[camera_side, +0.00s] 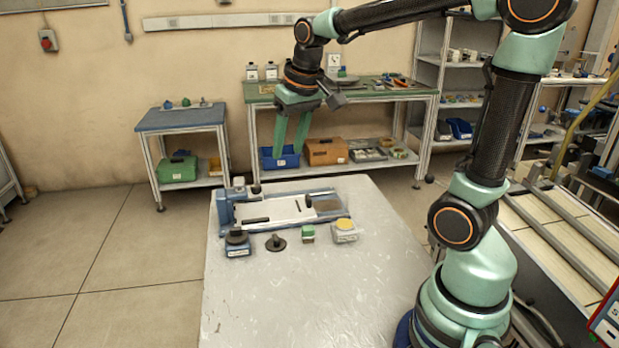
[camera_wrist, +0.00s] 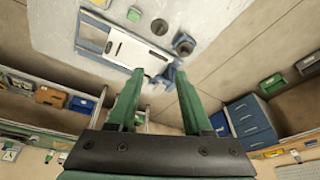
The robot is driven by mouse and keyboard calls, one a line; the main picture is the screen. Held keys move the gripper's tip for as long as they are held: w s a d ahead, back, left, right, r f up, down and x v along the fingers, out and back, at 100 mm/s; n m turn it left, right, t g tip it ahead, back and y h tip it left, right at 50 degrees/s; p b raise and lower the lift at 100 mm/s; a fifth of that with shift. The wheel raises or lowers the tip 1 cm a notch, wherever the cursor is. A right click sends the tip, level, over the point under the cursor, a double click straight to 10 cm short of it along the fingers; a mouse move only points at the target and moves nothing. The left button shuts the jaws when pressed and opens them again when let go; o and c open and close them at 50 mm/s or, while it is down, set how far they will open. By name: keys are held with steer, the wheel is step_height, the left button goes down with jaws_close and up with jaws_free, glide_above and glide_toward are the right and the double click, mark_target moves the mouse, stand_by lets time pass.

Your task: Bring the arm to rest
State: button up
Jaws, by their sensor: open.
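My gripper (camera_side: 288,152) is open and empty, its two green fingers pointing down above the far end of the grey work table (camera_side: 300,300). The gripper also shows in the wrist view (camera_wrist: 158,75), with nothing between its fingers. Below it on the table lies a blue-framed fixture (camera_side: 226,207) with a white plate (camera_side: 282,211); the frame shows again in the wrist view (camera_wrist: 92,37). In front of it stand a dark round piece on a blue base (camera_side: 237,240), a dark disc with a knob (camera_side: 275,243), a small green block (camera_side: 308,233) and a pale block with a yellow top (camera_side: 344,227).
The near part of the work table is bare. Behind it stand a green-topped bench (camera_side: 380,94) with bins below and a small blue-topped table (camera_side: 180,117). Metal rails (camera_side: 567,230) lie at the right. Open floor (camera_side: 110,260) is at the left.

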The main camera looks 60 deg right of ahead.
steer(key=s+a+f+n+t, duration=0.1)
steer(key=s+a+n+t, duration=0.1)
steer(key=s+a, duration=0.5)
steer(key=shift+s+a+f+n+y, duration=0.3)
steer(key=shift+s+f+n+y, duration=0.1)
steer(key=shift+s+n, duration=0.4)
